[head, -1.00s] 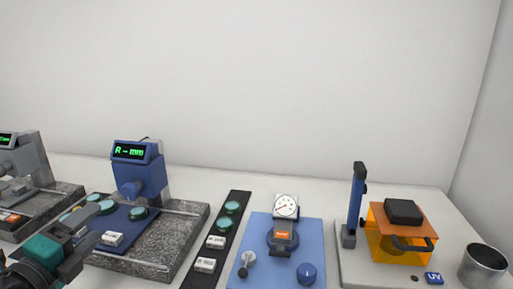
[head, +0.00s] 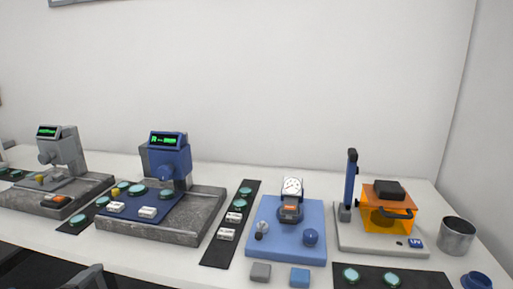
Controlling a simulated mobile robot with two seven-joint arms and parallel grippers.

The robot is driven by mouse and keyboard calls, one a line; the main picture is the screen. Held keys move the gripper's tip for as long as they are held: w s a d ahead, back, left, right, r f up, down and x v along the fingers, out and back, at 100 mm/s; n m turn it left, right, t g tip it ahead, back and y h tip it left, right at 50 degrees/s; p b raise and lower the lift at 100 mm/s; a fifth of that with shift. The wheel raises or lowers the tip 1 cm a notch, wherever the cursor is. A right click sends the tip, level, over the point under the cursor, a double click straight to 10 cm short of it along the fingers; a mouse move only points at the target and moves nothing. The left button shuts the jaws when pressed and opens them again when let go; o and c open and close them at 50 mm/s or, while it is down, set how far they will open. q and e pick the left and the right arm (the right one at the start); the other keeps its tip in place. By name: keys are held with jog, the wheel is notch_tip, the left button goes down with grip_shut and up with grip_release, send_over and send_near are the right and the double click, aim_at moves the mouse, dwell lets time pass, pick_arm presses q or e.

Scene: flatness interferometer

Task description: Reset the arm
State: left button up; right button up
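A dark grey piece of my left arm (head: 85,279) shows at the bottom edge, left of centre, below the table's front edge. Its fingertips cannot be made out, so whether the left gripper is open or shut does not show. Nothing can be seen held there. My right gripper is not in view. The blue interferometer (head: 168,160) with a green-lit display stands on a grey granite base (head: 200,222). Its blue plate (head: 150,206) carries green round discs and white blocks.
A grey instrument (head: 62,150) stands at left. A black strip (head: 217,252), a blue dial-gauge fixture (head: 285,240), an orange UV box (head: 387,220) and a metal cup (head: 456,236) stand at right. A grey block (head: 261,272) and a blue block (head: 299,278) lie in front.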

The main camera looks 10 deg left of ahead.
pick_arm(q)
jog(key=s+d+f+n+g, duration=0.1)
jog(key=s+d+f+n, duration=0.2)
jog(key=d+f, duration=0.3)
jog(key=s+d+f+n+g+h, duration=0.1)
jog(key=s+d+f+n+g, duration=0.1)
jog(key=s+d+f+n, duration=0.2)
jog(key=s+d+f+n+g+h, duration=0.1)
jog(key=s+d+f+n, duration=0.2)
jog(key=d+f+n, duration=0.3)
notch_tip(320, 180, down, 3)
jog(key=shift+s+d+r+g, duration=0.15)
jog(key=shift+d+g, duration=0.25)
jog(key=shift+d, duration=0.75)
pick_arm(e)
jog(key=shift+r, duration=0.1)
